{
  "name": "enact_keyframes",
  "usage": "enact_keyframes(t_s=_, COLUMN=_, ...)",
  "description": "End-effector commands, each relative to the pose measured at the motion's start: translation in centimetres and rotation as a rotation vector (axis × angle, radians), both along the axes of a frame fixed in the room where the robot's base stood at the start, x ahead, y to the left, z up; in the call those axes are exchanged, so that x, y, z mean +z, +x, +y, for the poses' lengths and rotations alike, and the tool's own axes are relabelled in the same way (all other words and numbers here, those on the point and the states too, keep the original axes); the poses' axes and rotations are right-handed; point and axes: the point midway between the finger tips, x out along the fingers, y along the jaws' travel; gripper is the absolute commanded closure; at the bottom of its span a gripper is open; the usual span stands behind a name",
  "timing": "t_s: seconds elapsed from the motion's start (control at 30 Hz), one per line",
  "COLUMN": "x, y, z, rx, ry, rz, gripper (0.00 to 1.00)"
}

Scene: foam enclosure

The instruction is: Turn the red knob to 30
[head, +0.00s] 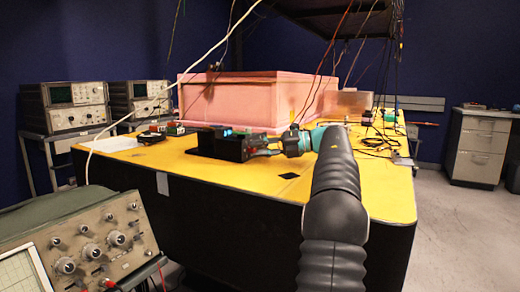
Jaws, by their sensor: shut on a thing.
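A black instrument box (222,149) with a lit blue display sits on the yellow table top. My arm reaches up from the bottom right, and my gripper (265,152) points left at the right end of the box. The gripper is shut at the box's front, where the knob is.
A large pink foam enclosure (230,100) stands behind the box. Small devices (160,134) and a white tray (112,143) lie to the left. Cables (375,143) clutter the right. An oscilloscope (85,240) stands front left. The table's front strip is mostly clear.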

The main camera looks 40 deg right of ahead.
Motion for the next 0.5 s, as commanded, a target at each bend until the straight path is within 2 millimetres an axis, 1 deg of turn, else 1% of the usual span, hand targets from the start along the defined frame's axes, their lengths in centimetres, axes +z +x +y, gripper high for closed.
enact_keyframes(t_s=0.2, x=-0.06, y=0.03, z=-0.04, rx=-0.001, ry=0.045, rz=0.018, gripper=1.00)
enact_keyframes(t_s=0.5, x=-0.07, y=0.04, z=-0.05, rx=-0.002, ry=0.054, rz=0.022, gripper=1.00)
